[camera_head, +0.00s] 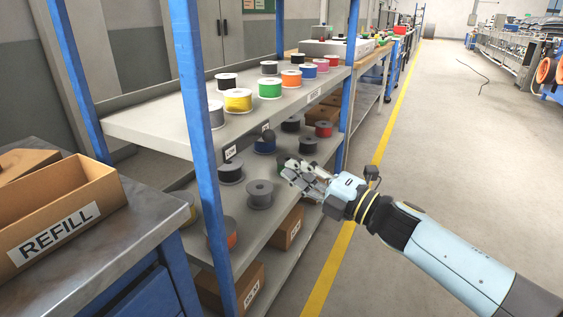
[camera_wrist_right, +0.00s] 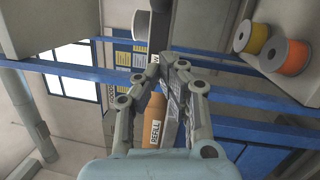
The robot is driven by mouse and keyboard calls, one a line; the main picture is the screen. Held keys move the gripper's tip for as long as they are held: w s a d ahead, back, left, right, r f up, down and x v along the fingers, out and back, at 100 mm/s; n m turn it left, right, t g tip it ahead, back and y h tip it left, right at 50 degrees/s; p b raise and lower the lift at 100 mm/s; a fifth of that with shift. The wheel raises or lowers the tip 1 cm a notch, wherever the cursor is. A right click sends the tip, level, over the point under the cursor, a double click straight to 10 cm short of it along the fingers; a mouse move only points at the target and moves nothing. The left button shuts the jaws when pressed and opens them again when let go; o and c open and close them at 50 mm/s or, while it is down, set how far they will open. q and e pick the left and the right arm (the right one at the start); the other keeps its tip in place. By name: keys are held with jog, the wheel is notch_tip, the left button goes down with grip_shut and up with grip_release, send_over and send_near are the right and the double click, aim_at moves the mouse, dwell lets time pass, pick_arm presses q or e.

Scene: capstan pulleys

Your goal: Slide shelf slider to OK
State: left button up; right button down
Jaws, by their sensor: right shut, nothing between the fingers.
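The shelf slider appears to be a dark knob (camera_head: 268,135) on the front edge of the upper shelf (camera_head: 150,126), between two labels. The left label (camera_head: 230,152) seems to read LOW. The right label (camera_head: 314,95) is too small to read surely. My right gripper (camera_head: 288,168) is shut and empty, in front of the rack, below and to the right of the knob. In the right wrist view its fingertips (camera_wrist_right: 167,62) are together, with a dark shape (camera_wrist_right: 158,28) just beyond them that I cannot identify surely. My left gripper is not in view.
Coloured spools (camera_head: 238,100) stand on the upper shelf, and darker spools (camera_head: 260,194) on the lower shelf near my gripper. A blue post (camera_head: 200,130) rises at the left. A REFILL box (camera_head: 70,215) sits on a metal bench.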

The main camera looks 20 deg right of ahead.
jog(key=v, duration=0.4)
jog(key=shift+s+d, duration=0.15)
jog(key=shift+s, duration=0.2)
jog(key=shift+f, duration=0.1)
jog(key=s+d+f+m+g+h, duration=0.15)
jog(key=s+f+m+h, duration=0.35)
jog(key=f, duration=0.6)
jog(key=s+d+f+m+g, duration=0.15)
jog(key=s+f+m, duration=0.35)
jog(key=f, duration=0.5)
jog(key=s+d+f+m+g+h, duration=0.1)
jog(key=s+f+m+g+h, duration=0.2)
jog(key=s+f, duration=0.6)
jog(key=s+f+m+g, duration=0.3)
jog(key=s+f, duration=0.3)
jog(key=s, duration=0.4)
jog(key=s+f+m+g+h, duration=0.1)
jog(key=s+f+m+g, duration=0.3)
jog(key=s, duration=0.7)
jog(key=s+f+m+g, duration=0.4)
jog(key=s+f, duration=0.4)
jog(key=s, duration=0.2)
jog(key=shift+s+a+m+h, duration=0.25)
jog(key=shift+s+m+h, duration=0.05)
jog(key=shift+m+h, duration=0.1)
